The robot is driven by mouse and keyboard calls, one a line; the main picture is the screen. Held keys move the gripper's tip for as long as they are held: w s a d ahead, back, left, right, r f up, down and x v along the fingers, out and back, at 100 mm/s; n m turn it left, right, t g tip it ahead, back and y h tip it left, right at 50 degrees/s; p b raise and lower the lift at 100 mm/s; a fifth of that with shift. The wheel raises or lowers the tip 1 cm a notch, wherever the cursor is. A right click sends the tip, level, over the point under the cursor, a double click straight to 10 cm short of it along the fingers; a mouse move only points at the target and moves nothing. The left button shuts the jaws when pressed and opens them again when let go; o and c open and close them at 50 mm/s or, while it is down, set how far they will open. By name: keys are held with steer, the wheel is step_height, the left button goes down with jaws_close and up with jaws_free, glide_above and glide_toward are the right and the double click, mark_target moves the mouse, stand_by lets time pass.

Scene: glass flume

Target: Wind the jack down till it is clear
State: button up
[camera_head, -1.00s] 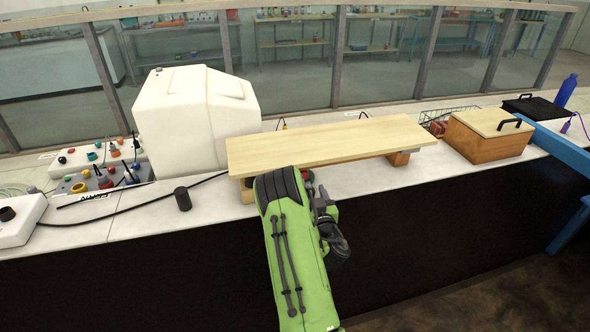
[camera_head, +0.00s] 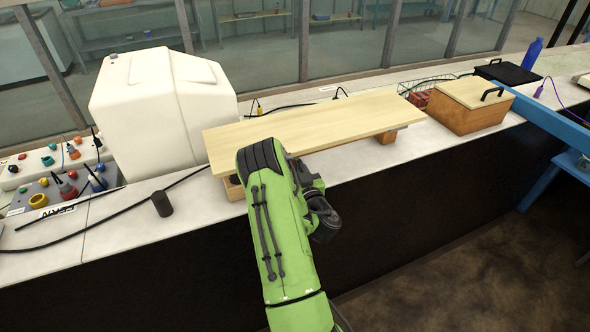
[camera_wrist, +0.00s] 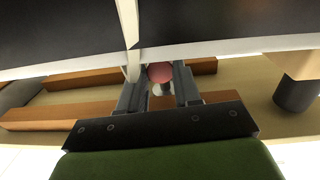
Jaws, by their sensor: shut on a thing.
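A pale wooden board (camera_head: 320,128) lies raised above the bench on wooden blocks, one block (camera_head: 386,137) showing under its right end. My green arm reaches to the board's front edge and hides my gripper in the head view. In the wrist view my gripper (camera_wrist: 160,88) is shut on a round red knob (camera_wrist: 160,72), which sits between the two fingers. The jack's body is not clearly seen. Brown wooden bars (camera_wrist: 60,115) lie beside the fingers in the wrist view, and a dark cylinder (camera_wrist: 297,95) is at the right.
A white rounded housing (camera_head: 160,110) stands left of the board. A black cylinder (camera_head: 161,204) and a cable lie on the bench in front of it. A lidded wooden box (camera_head: 468,108) and blue beam (camera_head: 550,120) are at the right. Glass panels run behind.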

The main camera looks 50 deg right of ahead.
steer(key=c, duration=0.3)
steer(key=shift+c, duration=0.2)
steer(key=n+b, duration=0.2)
steer(key=n, duration=0.4)
steer(key=shift+f, duration=0.1)
steer(key=n+b, duration=0.1)
steer(key=n, duration=0.4)
steer(key=shift+b, duration=0.35)
steer(key=shift+n+b, duration=0.7)
steer(key=shift+n, duration=1.2)
